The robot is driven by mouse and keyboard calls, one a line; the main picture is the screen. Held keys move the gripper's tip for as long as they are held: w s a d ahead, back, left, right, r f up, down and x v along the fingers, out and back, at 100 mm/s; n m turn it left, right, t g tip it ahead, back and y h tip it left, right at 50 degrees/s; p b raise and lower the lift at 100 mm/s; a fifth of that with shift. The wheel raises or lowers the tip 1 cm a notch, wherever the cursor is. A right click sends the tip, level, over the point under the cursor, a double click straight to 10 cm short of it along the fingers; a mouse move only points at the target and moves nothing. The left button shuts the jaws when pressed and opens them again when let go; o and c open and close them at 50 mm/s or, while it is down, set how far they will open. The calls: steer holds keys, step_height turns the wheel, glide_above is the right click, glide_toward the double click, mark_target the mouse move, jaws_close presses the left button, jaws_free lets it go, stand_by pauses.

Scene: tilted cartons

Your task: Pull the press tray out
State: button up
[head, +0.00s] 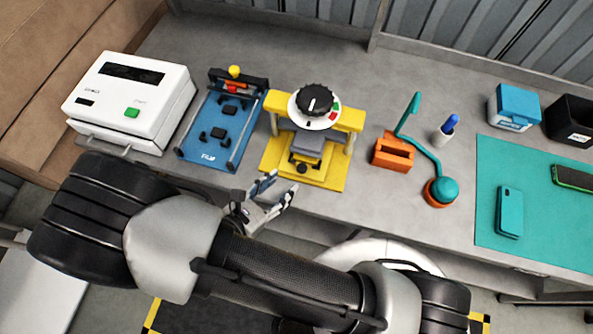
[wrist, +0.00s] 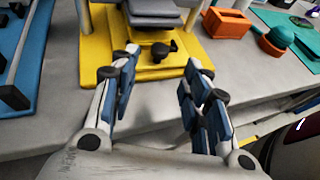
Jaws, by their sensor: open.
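The yellow press (head: 355,117) stands on the grey bench with a black dial (head: 316,99) on top. Its tray (head: 312,172) sits low between the posts, with a small dark knob (head: 302,168) at its front. In the wrist view the tray (wrist: 149,62) and its knob (wrist: 160,50) appear ahead, between and just beyond my fingertips. My gripper (head: 279,189) is open and empty at the front of the press base, near the bench edge. It also shows in the wrist view (wrist: 164,66). I see no contact with the knob.
A blue fixture (head: 208,145) and a white machine (head: 146,88) stand left of the press. An orange block (head: 392,151) and a teal lamp-like item (head: 443,188) stand to the right. A teal mat (head: 540,215) lies farther right. The bench front edge is close to my gripper.

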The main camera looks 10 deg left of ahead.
mark_target(300, 170)
steer(key=x, duration=0.8)
steer(key=shift+b, duration=0.4)
steer(key=shift+c, duration=0.2)
jaws_close()
